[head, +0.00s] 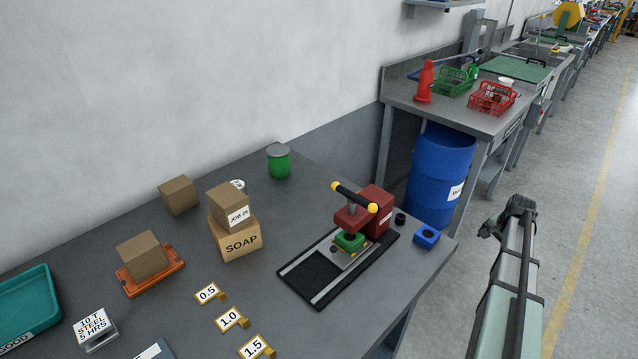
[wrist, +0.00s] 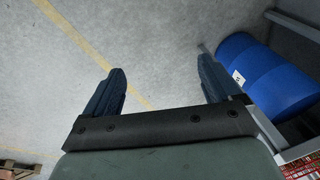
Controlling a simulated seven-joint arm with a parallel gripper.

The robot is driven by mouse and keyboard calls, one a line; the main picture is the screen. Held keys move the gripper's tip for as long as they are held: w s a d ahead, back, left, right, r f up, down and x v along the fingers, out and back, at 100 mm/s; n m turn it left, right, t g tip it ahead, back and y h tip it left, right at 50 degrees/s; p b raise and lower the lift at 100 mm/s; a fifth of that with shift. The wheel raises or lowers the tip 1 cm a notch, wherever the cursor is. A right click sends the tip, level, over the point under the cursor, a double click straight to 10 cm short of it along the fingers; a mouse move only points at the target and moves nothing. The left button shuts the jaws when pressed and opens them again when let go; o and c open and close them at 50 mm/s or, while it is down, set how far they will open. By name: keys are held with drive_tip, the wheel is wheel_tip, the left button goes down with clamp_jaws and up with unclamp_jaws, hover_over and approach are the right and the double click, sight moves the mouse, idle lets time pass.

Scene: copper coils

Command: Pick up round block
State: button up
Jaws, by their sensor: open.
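A small black round piece (head: 400,219) sits on the grey workbench (head: 210,285), right of the red press. A blue block (head: 427,236) with a round hole in its top lies beside it, near the bench's right edge. A green block (head: 349,240) sits in the press under its ram. I cannot tell for sure which of these is the round block. My gripper (wrist: 161,72) is open and empty in the wrist view, its two dark fingers wide apart over the floor. In the head view my arm is right of the bench, apart from these pieces.
The red press (head: 377,212) with its black handle stands on a dark base (head: 310,277). Cardboard boxes (head: 240,239), a green can (head: 279,161) and yellow number tags (head: 232,319) stand farther left. A blue barrel (head: 440,175) stands behind the bench's right end; it also shows in the wrist view (wrist: 262,75).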

drive_tip(key=w+a+r+n, duration=0.2)
drive_tip(key=w+a+r, duration=0.3)
drive_tip(key=w+r, duration=0.6)
drive_tip(key=w+a+r+n+y, duration=0.1)
drive_tip(key=w+a+r+n, duration=0.15)
drive_tip(key=a, duration=0.55)
drive_tip(key=w+a+r+n, duration=0.2)
drive_tip(key=a+n, duration=0.2)
drive_tip(key=a, duration=0.4)
drive_tip(key=w+a+r+n+y, duration=0.1)
drive_tip(key=w+a+r+n, duration=0.15)
drive_tip(key=a, duration=0.55)
drive_tip(key=n+g+y, duration=0.2)
drive_tip(key=n+y, duration=0.1)
drive_tip(key=n, duration=1.5)
approach(236, 185)
drive_tip(key=x, duration=0.4)
drive_tip(key=shift+w+a+f, duration=0.15)
drive_tip(key=shift+w+f, duration=0.2)
drive_tip(key=shift+x, duration=2.7)
drive_tip(key=shift+s, duration=0.25)
drive_tip(key=c, duration=1.3)
